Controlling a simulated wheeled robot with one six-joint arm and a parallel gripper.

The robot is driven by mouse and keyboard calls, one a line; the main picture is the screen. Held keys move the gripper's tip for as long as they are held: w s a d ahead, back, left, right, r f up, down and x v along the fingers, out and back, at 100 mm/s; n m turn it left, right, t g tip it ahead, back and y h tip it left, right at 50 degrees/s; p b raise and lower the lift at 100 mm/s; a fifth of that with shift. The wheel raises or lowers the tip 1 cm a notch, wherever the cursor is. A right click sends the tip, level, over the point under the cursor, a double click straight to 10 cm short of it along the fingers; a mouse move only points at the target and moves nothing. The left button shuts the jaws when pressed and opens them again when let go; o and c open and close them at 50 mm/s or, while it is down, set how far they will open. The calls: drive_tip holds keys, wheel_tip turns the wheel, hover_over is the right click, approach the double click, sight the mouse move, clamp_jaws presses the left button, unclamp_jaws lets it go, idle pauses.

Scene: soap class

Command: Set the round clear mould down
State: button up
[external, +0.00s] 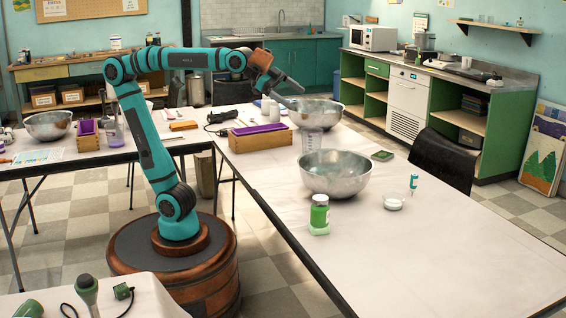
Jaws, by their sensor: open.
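My gripper (290,82) is raised over the far end of the long white table, near the back steel bowl. Its grey fingers point right and slightly down. It is open, and I see nothing held between the fingers. I cannot make out a round clear mould for certain at this size. A small round whitish dish (393,202) lies on the table right of the front steel bowl, well apart from my gripper; I cannot tell whether it is the mould.
Two steel bowls, the front one (336,176) and the back one (311,114), stand on the white table (440,240). A clear jug (312,138) is between them. A wooden box with a purple liner (260,137) and a green bottle (319,212) stand nearby. The table's near right is clear.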

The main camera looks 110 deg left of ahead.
drive_tip(key=s+d+f+n+t, duration=0.2)
drive_tip(key=s+t, duration=0.3)
drive_tip(key=s, duration=1.4)
drive_tip(key=shift+s, duration=0.2)
